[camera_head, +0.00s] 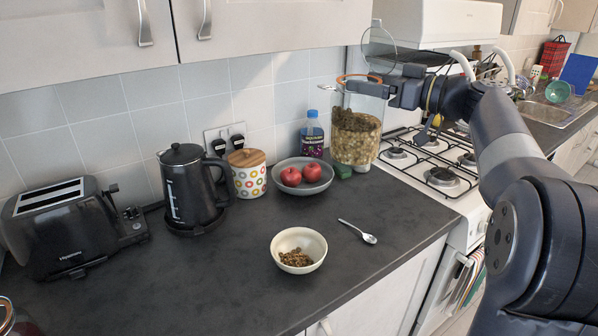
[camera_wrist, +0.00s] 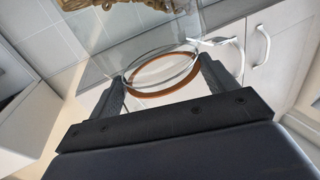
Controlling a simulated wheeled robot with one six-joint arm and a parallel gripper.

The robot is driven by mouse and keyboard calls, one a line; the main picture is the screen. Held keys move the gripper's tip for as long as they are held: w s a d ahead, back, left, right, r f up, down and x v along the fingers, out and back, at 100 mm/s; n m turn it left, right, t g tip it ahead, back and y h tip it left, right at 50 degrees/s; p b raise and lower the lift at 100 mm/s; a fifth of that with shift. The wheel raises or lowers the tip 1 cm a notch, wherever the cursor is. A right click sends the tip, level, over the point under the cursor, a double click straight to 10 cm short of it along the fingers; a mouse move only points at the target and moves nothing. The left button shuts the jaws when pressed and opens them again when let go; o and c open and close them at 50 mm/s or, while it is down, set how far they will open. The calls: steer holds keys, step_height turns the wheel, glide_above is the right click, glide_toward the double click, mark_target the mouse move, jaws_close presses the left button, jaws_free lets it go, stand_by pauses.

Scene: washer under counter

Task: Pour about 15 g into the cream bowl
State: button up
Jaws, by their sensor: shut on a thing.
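The cream bowl (camera_head: 312,244) stands upright on the dark counter, with a small heap of brown-green pieces (camera_head: 296,257) in it. A clear glass jar (camera_head: 357,148) with an orange seal ring is well filled with similar pieces. It is upright or nearly so at the back of the counter by the hob; I cannot tell whether its base touches the counter. Its clear lid (camera_head: 380,48) is swung open. My gripper (camera_head: 372,90) is shut on the jar near its rim. The wrist view shows the fingers (camera_wrist: 165,84) at either side of the jar's ring (camera_wrist: 163,71).
A grey bowl (camera_head: 318,187) with two red fruits, a blue-capped bottle (camera_head: 312,135) and a green sponge (camera_head: 341,171) stand close to the jar. A spoon (camera_head: 358,232) lies right of the cream bowl. A patterned canister (camera_head: 247,176), kettle (camera_head: 188,190) and toaster (camera_head: 65,225) stand left.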

step_height(320, 180, down, 22)
steer(key=b, duration=1.8)
steer(key=shift+f+m, duration=0.15)
steer(key=shift+m, duration=0.15)
steer(key=s+a+f+n+h+p, duration=0.2)
steer(key=s+a+n+h, duration=0.1)
steer(key=a+n, duration=0.4)
steer(key=shift+s+f+n+g+h, duration=0.15)
steer(key=shift+s+n+g+h, duration=0.15)
steer(key=shift+s, duration=0.5)
steer(key=shift+s+a+f+n+h+p, duration=0.2)
steer(key=shift+a+f+n+h+p, duration=0.2)
steer(key=shift+f+n+p, duration=0.25)
stand_by(1.0)
steer(key=shift+s+a+n+h+p, duration=0.2)
steer(key=shift+n+h+p, duration=0.15)
steer(key=shift+p, duration=0.4)
stand_by(1.1)
